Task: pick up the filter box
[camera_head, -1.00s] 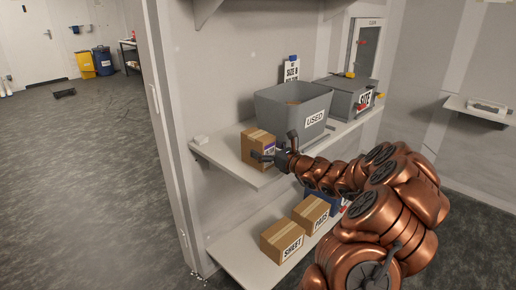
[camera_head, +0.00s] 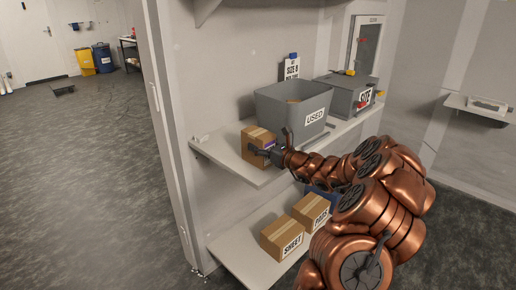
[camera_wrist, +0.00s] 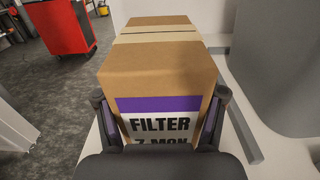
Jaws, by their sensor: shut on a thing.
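The filter box (camera_head: 257,145) is a brown cardboard carton with pale tape on the upper shelf, left of the grey bin. In the wrist view the filter box (camera_wrist: 160,75) shows a purple band and a white label reading "FILTER", its lower line cut off. My gripper (camera_head: 270,151) reaches it from the right. In the wrist view my gripper (camera_wrist: 164,122) has one finger on each side of the box's near end, shut on it. The box looks upright and at shelf level; I cannot tell whether it is clear of the shelf.
A grey bin labelled "USED" (camera_head: 292,112) stands close to the right of the box. A grey box labelled "SITE" (camera_head: 345,98) is farther right. Cartons labelled "SHEET" (camera_head: 282,238) and "PADS" (camera_head: 311,211) sit on the lower shelf (camera_head: 240,262). The upper shelf's left end (camera_head: 212,148) is mostly free.

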